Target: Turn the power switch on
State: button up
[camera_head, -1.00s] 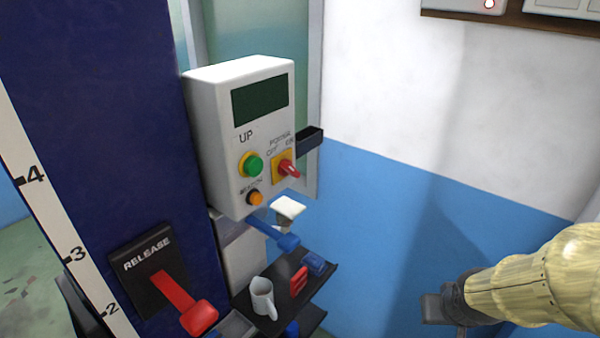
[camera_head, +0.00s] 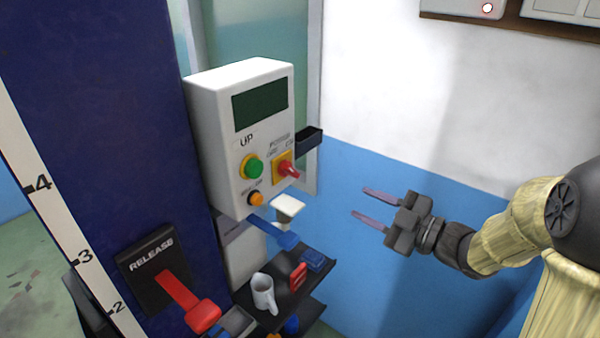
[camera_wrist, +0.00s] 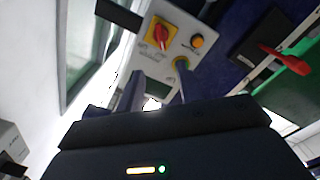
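The power switch (camera_head: 287,170) is a red rotary knob on a yellow plate, low on the right of the front of a white control box (camera_head: 212,140). In the head view its red handle points down to the right, toward the ON side. The switch also shows in the wrist view (camera_wrist: 161,34), near the top. My gripper (camera_head: 366,202) is open and empty, to the right of the box and a little lower, with its fingers pointing left toward it. A clear gap lies between the fingertips and the switch.
A green button (camera_head: 253,167) and an orange button (camera_head: 255,198) sit left of the switch. Below are a blue lever (camera_head: 275,234) and a black shelf (camera_head: 318,276) with a mug (camera_head: 263,293). A red release lever (camera_head: 190,300) is at lower left. A black bracket (camera_head: 309,138) sticks out behind the box.

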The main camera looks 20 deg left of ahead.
aim_at(295, 172)
jog(key=shift+a, duration=0.1)
jog(key=p+x, duration=0.5)
jog(key=x, duration=1.1)
jog(key=shift+a+r+p, duration=0.15)
jog(key=shift+r+p, duration=0.05)
jog(key=shift+p, duration=0.2)
jog(key=shift+w+a+f, duration=0.15)
jog(key=shift+w+a, duration=0.05)
jog(key=shift+a, duration=0.35)
grip_shut()
